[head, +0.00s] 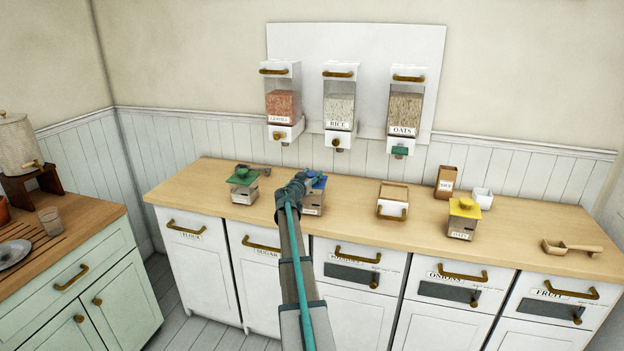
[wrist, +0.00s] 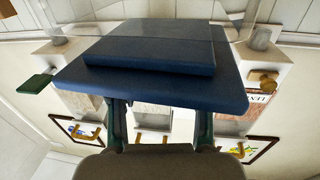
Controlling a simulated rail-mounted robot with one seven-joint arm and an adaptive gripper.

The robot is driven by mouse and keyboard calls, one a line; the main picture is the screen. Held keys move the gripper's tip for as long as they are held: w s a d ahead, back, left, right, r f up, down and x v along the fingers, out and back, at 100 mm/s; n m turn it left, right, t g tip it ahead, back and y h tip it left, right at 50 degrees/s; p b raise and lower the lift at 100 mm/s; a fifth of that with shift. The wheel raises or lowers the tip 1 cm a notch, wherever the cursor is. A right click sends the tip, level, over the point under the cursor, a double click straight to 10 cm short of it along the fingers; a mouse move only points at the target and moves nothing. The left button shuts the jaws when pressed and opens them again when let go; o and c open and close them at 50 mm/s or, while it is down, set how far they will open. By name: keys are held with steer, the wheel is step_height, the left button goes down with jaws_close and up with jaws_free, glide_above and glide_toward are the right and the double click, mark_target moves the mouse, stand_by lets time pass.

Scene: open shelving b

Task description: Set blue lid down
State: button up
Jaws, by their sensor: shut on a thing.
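My gripper (head: 300,181) is shut on the blue lid (head: 317,182) and holds it at the top of a white and wooden canister (head: 313,204) on the counter. The lid fills much of the wrist view (wrist: 150,80), with the two fingers of my gripper (wrist: 160,125) showing just below it. My arm hides part of the canister and the lid. I cannot tell whether the lid touches the canister rim.
A green-lidded canister (head: 243,188) stands to the left and a yellow-lidded one (head: 462,222) to the right on the wooden counter (head: 350,222). An open wooden-edged box (head: 393,202), a scoop (head: 572,248) and wall dispensers (head: 339,106) are also there.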

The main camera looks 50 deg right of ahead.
steer(key=shift+f+b, duration=0.75)
steer(key=shift+f, duration=0.25)
steer(key=shift+f+b, duration=0.2)
steer(key=shift+b, duration=0.2)
steer(key=o, duration=1.3)
steer(key=shift+r+p, duration=0.2)
steer(key=shift+p, duration=1.15)
